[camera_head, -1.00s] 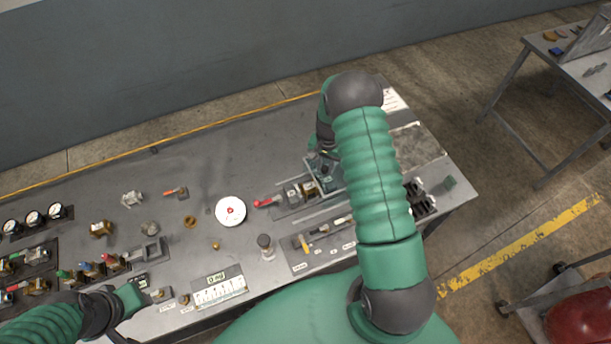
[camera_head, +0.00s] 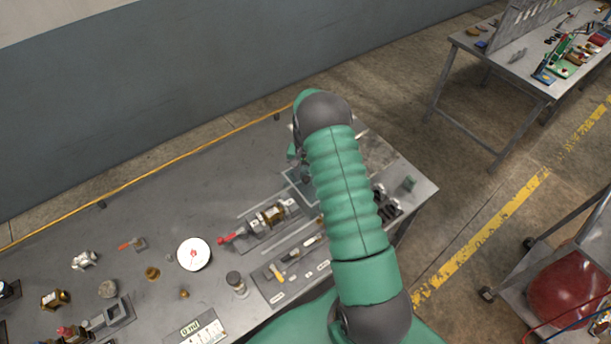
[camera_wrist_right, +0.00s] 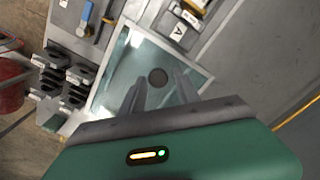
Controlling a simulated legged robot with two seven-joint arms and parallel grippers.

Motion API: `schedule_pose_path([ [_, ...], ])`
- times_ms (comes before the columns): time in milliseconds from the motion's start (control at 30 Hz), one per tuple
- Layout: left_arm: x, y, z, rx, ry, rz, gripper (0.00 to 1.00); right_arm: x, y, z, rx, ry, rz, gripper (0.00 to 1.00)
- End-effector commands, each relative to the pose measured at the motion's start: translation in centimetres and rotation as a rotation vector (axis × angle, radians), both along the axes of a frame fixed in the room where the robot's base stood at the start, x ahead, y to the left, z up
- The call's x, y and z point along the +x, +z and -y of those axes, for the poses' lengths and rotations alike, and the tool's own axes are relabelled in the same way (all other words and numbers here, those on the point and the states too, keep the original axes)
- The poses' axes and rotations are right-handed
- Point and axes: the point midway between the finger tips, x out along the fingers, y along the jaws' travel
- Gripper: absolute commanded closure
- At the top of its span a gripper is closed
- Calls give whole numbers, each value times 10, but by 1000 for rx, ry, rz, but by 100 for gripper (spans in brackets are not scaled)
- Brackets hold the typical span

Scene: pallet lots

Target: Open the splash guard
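The splash guard looks like a clear, pale-framed panel (camera_wrist_right: 118,62) with a round dark knob (camera_wrist_right: 158,75) in the right wrist view. In the head view a part of it (camera_head: 298,184) shows left of my right forearm, which hides the rest. My right gripper (camera_wrist_right: 160,84) is over the panel, its two fingers apart and pointing toward the knob, one on each side of it in the picture. I cannot tell whether they touch the knob. In the head view my forearm hides the right fingers. My left gripper is out of view.
A valve with a red lever (camera_head: 232,236) sits on the bench left of the guard. A white disc (camera_head: 193,254) and a small jar (camera_head: 236,282) stand further left. Dark clips (camera_head: 386,203) are to the right. The bench's back middle is clear.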

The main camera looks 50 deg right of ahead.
Motion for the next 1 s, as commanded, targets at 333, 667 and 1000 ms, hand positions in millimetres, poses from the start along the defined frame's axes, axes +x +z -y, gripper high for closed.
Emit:
schedule_pose_path([
  [333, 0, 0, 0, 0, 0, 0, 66, -2, -1, -1, 2, 0, -4, 52],
  [667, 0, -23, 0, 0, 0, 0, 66, 0, 57, 0, -2, 1, 1, 52],
  [1000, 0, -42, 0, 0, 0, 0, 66, 1, 147, 1, 0, 0, -1, 52],
])
